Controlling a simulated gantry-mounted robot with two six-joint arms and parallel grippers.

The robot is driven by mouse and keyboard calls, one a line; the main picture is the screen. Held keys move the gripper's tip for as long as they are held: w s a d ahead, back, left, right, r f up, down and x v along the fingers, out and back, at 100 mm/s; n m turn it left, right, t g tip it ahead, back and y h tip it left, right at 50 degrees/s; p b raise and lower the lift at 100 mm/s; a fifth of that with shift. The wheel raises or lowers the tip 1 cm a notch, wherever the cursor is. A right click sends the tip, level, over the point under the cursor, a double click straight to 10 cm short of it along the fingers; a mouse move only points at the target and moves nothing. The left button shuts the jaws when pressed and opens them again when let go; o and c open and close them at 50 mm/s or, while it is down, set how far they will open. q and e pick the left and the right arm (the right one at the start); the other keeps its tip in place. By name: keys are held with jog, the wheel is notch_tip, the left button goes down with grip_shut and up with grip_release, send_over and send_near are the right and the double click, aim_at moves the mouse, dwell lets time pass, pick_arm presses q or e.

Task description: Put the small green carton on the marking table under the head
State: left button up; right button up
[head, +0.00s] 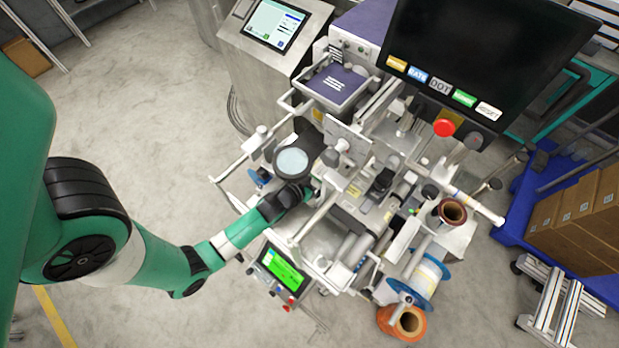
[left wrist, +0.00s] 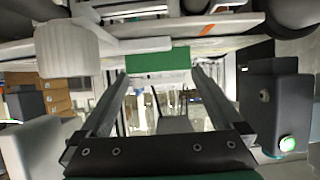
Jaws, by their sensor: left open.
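My left gripper (head: 308,190) reaches in from the left at the front of the machine; its fingers are largely hidden by the arm and machine parts. In the left wrist view the left gripper (left wrist: 160,73) is open, with its two fingers apart. A small green block, seemingly the green carton (left wrist: 157,60), shows at the fingertips, between them or just beyond; I cannot tell whether it touches either finger. Its underside rest is not clear. I cannot pick out the carton in the head view. The marking table and head cannot be told apart surely from the other machine parts. My right gripper is not in view.
Rails, rollers and film reels (head: 425,276) crowd the machine around the gripper. A control panel with a green screen (head: 284,270) stands close below the left arm. A large dark monitor (head: 490,50) hangs over the back. Brown boxes (head: 575,220) stand at right.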

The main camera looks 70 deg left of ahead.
pick_arm(q)
jog(key=v, duration=1.1)
jog(key=shift+p, duration=0.45)
jog(key=shift+f, duration=0.1)
